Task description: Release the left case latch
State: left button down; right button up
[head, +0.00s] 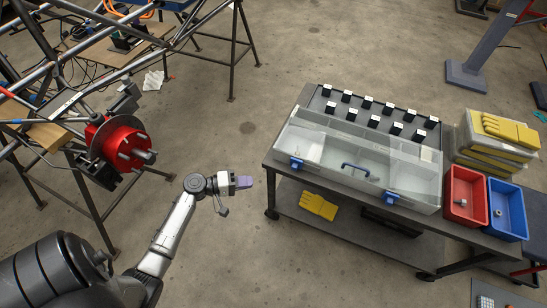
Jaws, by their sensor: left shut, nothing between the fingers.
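I cannot tell the latches' exact state at this size. My left gripper (247,182) is shut and empty, left of the cart and apart from the left latch, pointing right. My right gripper is not in view.
The cart (281,168) has several black-and-white blocks (367,103) behind the case. A red bin (466,184) and blue bin (521,226) stand to its right. Yellow gloves (318,205) lie on the lower shelf. A tube frame with a red hub (106,135) stands left. Floor between is clear.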

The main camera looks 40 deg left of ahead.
pick_arm(q)
jog(key=a+r+n+t+y, duration=0.1)
jog(key=w+a+r+n+t, duration=0.1)
jog(key=n+t, duration=0.1)
jog(key=shift+a+y, duration=0.2)
jog(key=shift+y, duration=0.2)
jog(key=shift+w, duration=0.15)
jog(key=shift+w, duration=0.1)
